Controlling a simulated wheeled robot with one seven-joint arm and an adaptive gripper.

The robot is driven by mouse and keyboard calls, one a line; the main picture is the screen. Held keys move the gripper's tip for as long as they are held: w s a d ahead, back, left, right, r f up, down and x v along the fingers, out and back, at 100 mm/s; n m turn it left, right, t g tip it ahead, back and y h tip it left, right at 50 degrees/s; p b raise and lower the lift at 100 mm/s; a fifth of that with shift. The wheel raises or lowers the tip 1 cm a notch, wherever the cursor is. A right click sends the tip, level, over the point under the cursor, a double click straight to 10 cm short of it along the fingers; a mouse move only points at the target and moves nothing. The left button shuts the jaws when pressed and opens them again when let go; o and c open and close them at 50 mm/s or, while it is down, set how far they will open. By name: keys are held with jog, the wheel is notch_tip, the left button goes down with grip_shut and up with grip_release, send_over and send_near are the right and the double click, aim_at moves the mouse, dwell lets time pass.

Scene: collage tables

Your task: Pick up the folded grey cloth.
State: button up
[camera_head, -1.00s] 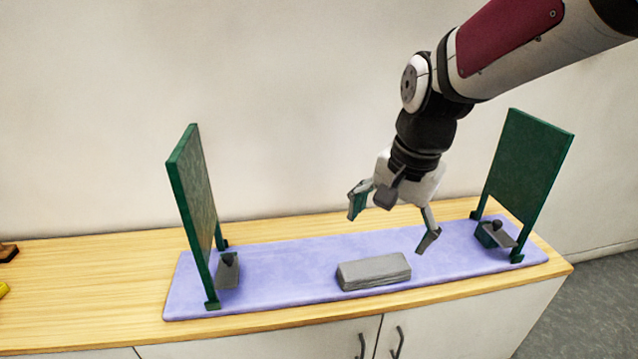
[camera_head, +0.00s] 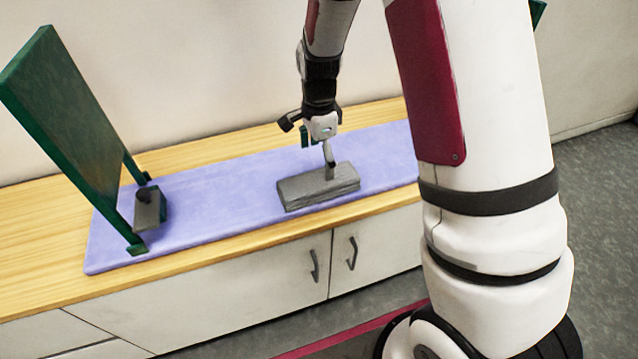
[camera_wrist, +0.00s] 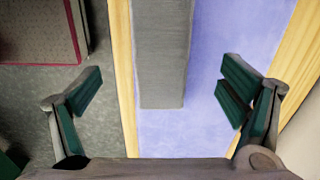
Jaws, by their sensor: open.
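The folded grey cloth (camera_head: 318,188) lies as a flat block on the purple mat (camera_head: 225,205), near the counter's front edge. It also shows in the wrist view (camera_wrist: 162,55), reaching from the top edge down to between my fingers. My gripper (camera_head: 318,158) is over the far side of the cloth in the head view, with one finger seen in front of it. In the wrist view my gripper (camera_wrist: 160,95) is open and empty, with one finger on each side of the cloth and apart from it. The exact height above the cloth is hard to tell.
A green upright panel (camera_head: 75,115) with a small grey piece (camera_head: 148,208) at its foot stands on the mat's left end. Bare wood (camera_head: 35,220) runs along the counter, with a wall behind. My arm hides the right end of the mat.

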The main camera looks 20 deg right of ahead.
aim_at(319, 179)
notch_tip(319, 179, down, 9)
jog(key=shift+w+r+b, duration=0.1)
jog(key=shift+r+b, duration=0.05)
jog(key=shift+b, duration=0.45)
jog(key=c, duration=1.3)
